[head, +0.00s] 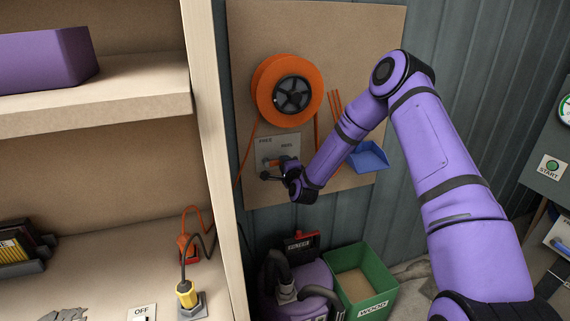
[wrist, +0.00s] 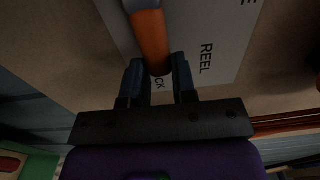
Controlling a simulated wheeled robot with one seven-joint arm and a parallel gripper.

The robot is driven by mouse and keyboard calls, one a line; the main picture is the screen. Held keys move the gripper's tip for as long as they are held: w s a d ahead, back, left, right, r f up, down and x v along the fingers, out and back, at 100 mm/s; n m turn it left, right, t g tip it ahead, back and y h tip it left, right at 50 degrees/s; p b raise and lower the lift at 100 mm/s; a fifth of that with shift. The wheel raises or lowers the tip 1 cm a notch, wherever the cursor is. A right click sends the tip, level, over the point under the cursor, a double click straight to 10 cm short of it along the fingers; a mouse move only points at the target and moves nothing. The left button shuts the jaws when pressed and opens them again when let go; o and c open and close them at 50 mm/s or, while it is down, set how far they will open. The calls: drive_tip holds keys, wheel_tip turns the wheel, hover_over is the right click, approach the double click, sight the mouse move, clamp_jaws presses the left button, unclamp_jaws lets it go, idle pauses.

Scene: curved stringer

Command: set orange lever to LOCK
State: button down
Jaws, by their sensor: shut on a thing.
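The orange lever (head: 271,162) is on a grey plate (head: 290,140) on the brown wall board, below an orange reel (head: 262,88). My gripper (head: 274,171) is at the lever in the head view and hides part of it. In the wrist view the lever (wrist: 151,38) runs down between the two dark fingers of my gripper (wrist: 158,76), which is shut on its end. Letters reading "CK" show beside the lever tip; the rest of that word is hidden. "REEL" is printed to the right on the plate (wrist: 222,35).
A blue scoop-like bin (head: 368,158) is on the board to the right of my forearm. A green "WOOD" crate (head: 378,304) and a purple vacuum-like machine (head: 315,275) stand below. A wooden shelf (head: 100,110) is close on the left.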

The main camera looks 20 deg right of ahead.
idle(0.3)
drive_tip(key=c, duration=0.9)
unclamp_jaws()
drive_tip(key=shift+s, duration=0.1)
drive_tip(key=s, duration=1)
drive_tip(key=shift+s, duration=0.35)
